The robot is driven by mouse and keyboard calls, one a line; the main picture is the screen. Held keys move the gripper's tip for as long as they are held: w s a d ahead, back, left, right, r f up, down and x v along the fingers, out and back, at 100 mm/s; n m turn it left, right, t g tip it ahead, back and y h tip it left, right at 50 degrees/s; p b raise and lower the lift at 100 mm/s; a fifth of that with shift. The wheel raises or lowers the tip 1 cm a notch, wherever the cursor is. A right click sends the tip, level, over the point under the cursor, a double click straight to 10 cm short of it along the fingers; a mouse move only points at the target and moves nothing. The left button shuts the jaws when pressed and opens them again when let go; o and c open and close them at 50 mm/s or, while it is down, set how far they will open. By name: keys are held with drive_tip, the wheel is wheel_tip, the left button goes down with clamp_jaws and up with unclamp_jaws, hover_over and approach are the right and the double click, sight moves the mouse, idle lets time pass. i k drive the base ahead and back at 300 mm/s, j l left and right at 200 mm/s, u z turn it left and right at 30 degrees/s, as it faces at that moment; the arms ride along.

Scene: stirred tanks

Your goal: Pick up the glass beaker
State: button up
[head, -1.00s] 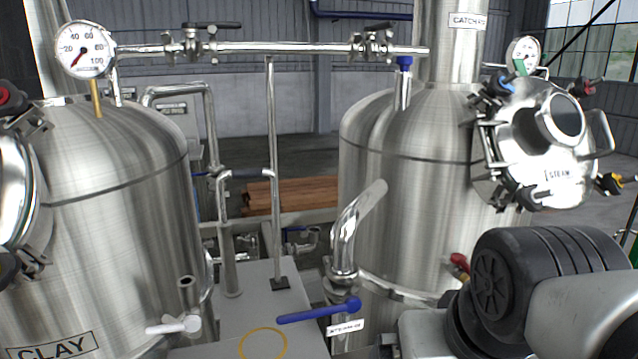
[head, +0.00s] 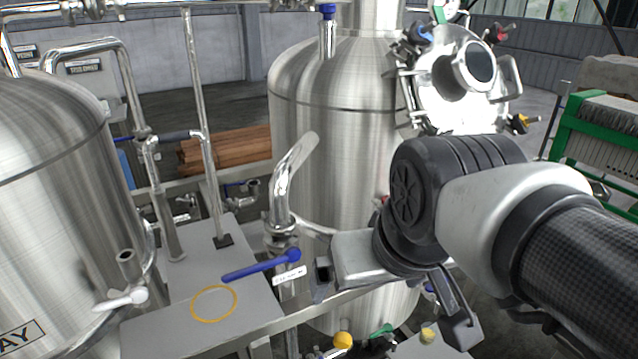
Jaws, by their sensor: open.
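What looks like the glass beaker (head: 428,334), small with yellowish contents, stands on a light grey surface at the bottom right of the head view. It is too small to make out in detail. My gripper (head: 458,315) hangs below my dark wrist, just right of and slightly above the beaker in the picture. It is open and holds nothing that I can see. My wrist hides part of it, and its gap from the beaker in depth cannot be told.
A steel tank (head: 335,130) with a round hatch (head: 462,85) stands behind my arm. Another tank (head: 50,190) fills the left. A grey bench (head: 150,330) bears a yellow ring (head: 214,302). A blue valve lever (head: 262,265) and a yellow knob (head: 343,340) lie left of my gripper.

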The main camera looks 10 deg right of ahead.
sight(429, 331)
drive_tip(key=z, duration=1.1)
drive_tip(key=k+l+u, duration=0.15)
drive_tip(key=k+l, duration=0.2)
drive_tip(key=k, duration=0.65)
drive_tip(key=i+l+u, duration=0.2)
drive_tip(key=l, duration=0.15)
drive_tip(key=i+l+u, duration=0.2)
drive_tip(key=l, duration=0.15)
drive_tip(key=i+l+u, duration=0.15)
drive_tip(key=l, duration=0.25)
drive_tip(key=i+l+u, duration=0.2)
drive_tip(key=l, duration=0.25)
drive_tip(key=i+l+u, duration=0.2)
drive_tip(key=l, duration=0.25)
drive_tip(key=l+u, duration=0.2)
drive_tip(key=l, duration=0.2)
